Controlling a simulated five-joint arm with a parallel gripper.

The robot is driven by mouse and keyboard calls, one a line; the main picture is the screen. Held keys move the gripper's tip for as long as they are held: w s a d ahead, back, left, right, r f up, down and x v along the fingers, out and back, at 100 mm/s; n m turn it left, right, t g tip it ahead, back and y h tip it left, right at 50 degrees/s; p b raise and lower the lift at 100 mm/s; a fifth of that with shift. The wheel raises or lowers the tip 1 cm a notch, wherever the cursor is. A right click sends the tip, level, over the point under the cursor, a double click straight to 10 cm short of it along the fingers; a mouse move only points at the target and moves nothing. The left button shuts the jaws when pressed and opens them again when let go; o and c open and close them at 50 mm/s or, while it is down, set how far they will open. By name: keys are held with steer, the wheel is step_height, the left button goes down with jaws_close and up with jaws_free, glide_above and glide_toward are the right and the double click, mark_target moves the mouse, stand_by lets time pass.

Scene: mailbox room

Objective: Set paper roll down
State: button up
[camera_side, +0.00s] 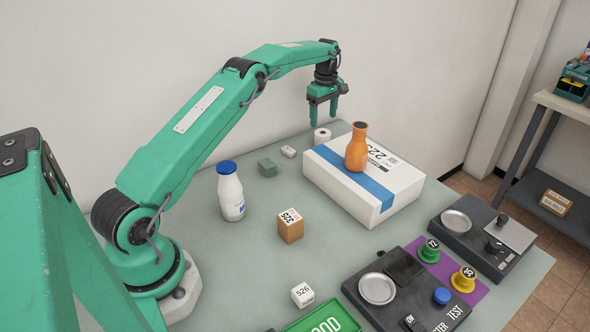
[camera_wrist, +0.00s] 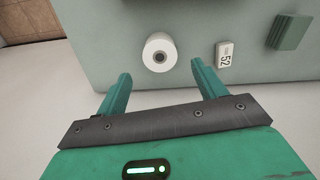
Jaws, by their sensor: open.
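The white paper roll (camera_side: 322,136) stands upright on the table near its back edge, just left of the large white box. In the wrist view the paper roll (camera_wrist: 159,53) shows its round end with a dark core hole, beyond and between my fingertips. My gripper (camera_side: 323,112) hangs above the paper roll with its fingers pointing down. It is open and empty, and a gap shows between the fingertips and the roll. In the wrist view both fingers of my gripper (camera_wrist: 159,72) are spread apart with nothing between them.
A white box (camera_side: 335,190) with a blue stripe carries an orange vase (camera_side: 357,148), close right of the roll. A small white block (camera_side: 288,152) and a green block (camera_side: 267,167) lie to its left. A milk bottle (camera_side: 231,192) and cardboard cube (camera_side: 290,226) stand nearer.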

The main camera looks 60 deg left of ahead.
mark_target(323, 133)
step_height(323, 133, up, 4)
steer(key=shift+r, duration=0.2)
steer(key=shift+r, duration=0.1)
stand_by(0.6)
steer(key=s+d+r+m+t, duration=0.1)
steer(key=s+d+r+m, duration=0.4)
steer(key=s+d+r, duration=0.3)
steer(key=s+d+r+m+t, duration=0.2)
steer(key=s+d+r+m, duration=0.4)
steer(key=r, duration=0.4)
steer(key=s+d+f+m+t, duration=0.1)
steer(key=s+d+f+m, duration=0.1)
steer(key=s, duration=0.6)
steer(key=s+d+f+m, duration=0.2)
steer(key=s+d+m, duration=0.2)
steer(key=s, duration=0.4)
steer(key=s+d+f+m+t, duration=0.1)
steer(key=s+d, duration=0.3)
steer(key=s, duration=0.4)
steer(key=shift+s+f+m+t, duration=0.3)
steer(key=shift+f+m, duration=0.45)
steer(key=shift+m, duration=0.15)
